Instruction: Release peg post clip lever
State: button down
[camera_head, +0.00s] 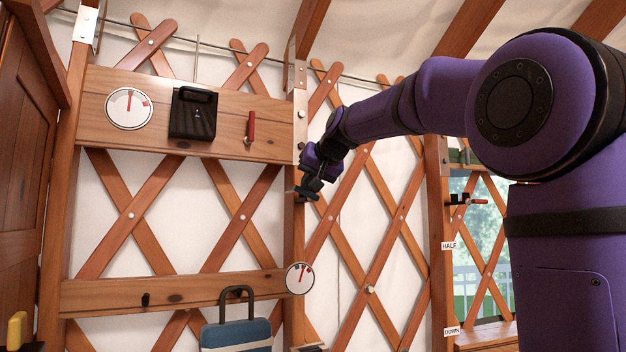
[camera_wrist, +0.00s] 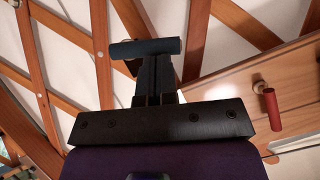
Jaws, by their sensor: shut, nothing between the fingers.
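My gripper (camera_head: 307,191) is shut and empty, beside the wooden peg post (camera_head: 294,235) at the right end of the boards in the head view. In the wrist view the shut fingers (camera_wrist: 155,78) point up the picture. A dark blue-grey cylinder (camera_wrist: 145,47), which looks like the handle of the clip lever, lies across their tips. I cannot tell whether the fingers touch it. The clip itself is mostly hidden behind my fingers. A red handle (camera_head: 250,127) stands upright on the upper board; it also shows in the wrist view (camera_wrist: 272,108).
The upper board (camera_head: 223,129) also carries a round dial (camera_head: 129,108) and a black box (camera_head: 193,114). A second dial (camera_head: 300,278) is low on the post. A blue case (camera_head: 236,335) hangs below. A red-handled lever (camera_head: 479,201) is by the window.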

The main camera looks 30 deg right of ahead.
jog(key=shift+a+f+n+h, duration=0.15)
jog(key=shift+n+h, duration=0.15)
jog(key=shift+r, duration=0.85)
